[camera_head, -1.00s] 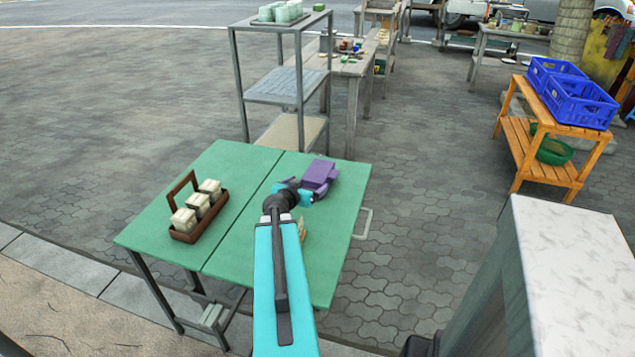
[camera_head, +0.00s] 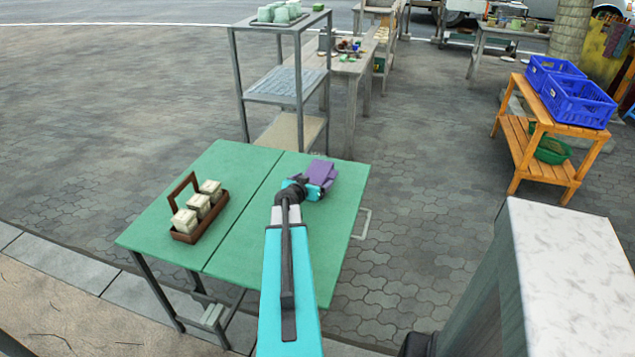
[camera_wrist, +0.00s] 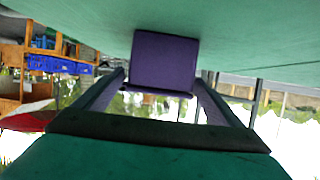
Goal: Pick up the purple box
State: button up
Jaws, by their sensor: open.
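The purple box (camera_head: 322,170) lies on the far right part of the green table (camera_head: 240,230) in the head view, its near side partly hidden by my gripper (camera_head: 316,188). In the wrist view the picture is upside down, with the green tabletop along the top. There the purple box (camera_wrist: 165,60) shows ahead, in the gap between the two dark fingers of my gripper (camera_wrist: 163,78). The gripper is open. I cannot tell whether either finger touches the box or how far along its sides they reach.
A brown carrier (camera_head: 188,234) with 3 pale jars stands on the table's left half. A grey metal shelf (camera_head: 284,98) stands just behind the table. A wooden rack (camera_head: 537,165) with blue crates (camera_head: 578,103) is at right. A pale-topped block (camera_head: 575,260) stands at near right.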

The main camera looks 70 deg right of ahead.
jog(key=shift+d, duration=0.15)
jog(key=shift+p+x, duration=0.75)
jog(key=shift+x, duration=1.85)
jog(key=c, duration=1.3)
jog(key=shift+r, duration=0.15)
jog(key=shift+c, duration=0.2)
